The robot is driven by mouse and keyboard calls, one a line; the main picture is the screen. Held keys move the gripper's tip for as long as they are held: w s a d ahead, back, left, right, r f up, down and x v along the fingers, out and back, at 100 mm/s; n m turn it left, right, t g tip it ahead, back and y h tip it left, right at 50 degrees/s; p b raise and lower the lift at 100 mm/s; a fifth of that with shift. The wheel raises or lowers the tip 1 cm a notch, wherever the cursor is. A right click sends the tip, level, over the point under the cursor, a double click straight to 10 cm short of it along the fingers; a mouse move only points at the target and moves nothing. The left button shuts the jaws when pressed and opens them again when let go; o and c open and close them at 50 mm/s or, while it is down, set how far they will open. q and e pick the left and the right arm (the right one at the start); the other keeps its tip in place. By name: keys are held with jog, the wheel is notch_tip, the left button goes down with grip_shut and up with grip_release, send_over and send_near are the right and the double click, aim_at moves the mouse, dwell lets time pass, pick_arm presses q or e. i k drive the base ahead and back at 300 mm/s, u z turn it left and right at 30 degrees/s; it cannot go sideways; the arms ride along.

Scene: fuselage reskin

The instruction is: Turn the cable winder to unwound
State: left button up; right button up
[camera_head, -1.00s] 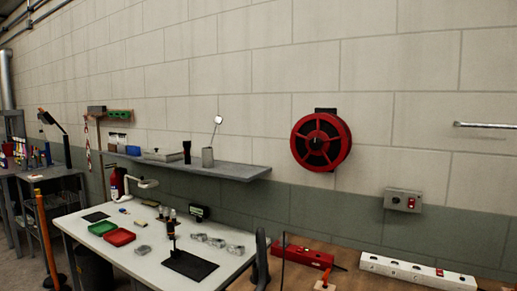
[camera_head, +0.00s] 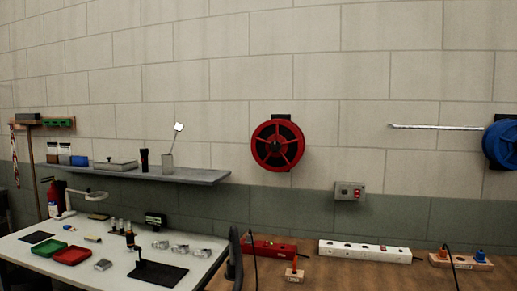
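A red cable winder (camera_head: 278,145) with a spoked round face hangs on the block wall, near the middle of the view. A blue cable winder (camera_head: 502,144) hangs on the wall at the right edge, partly cut off by the frame. Whether either one is wound or unwound I cannot tell. Neither of my grippers shows in this view.
A white table (camera_head: 110,272) with red and green trays stands at the lower left. A wooden bench (camera_head: 340,275) carries red and white power strips. A grey shelf (camera_head: 200,176) and a switch box (camera_head: 350,191) are on the wall.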

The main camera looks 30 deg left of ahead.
aim_at(276, 146)
jog(key=u, duration=0.35)
jog(key=i, duration=1.05)
jog(key=u, duration=0.2)
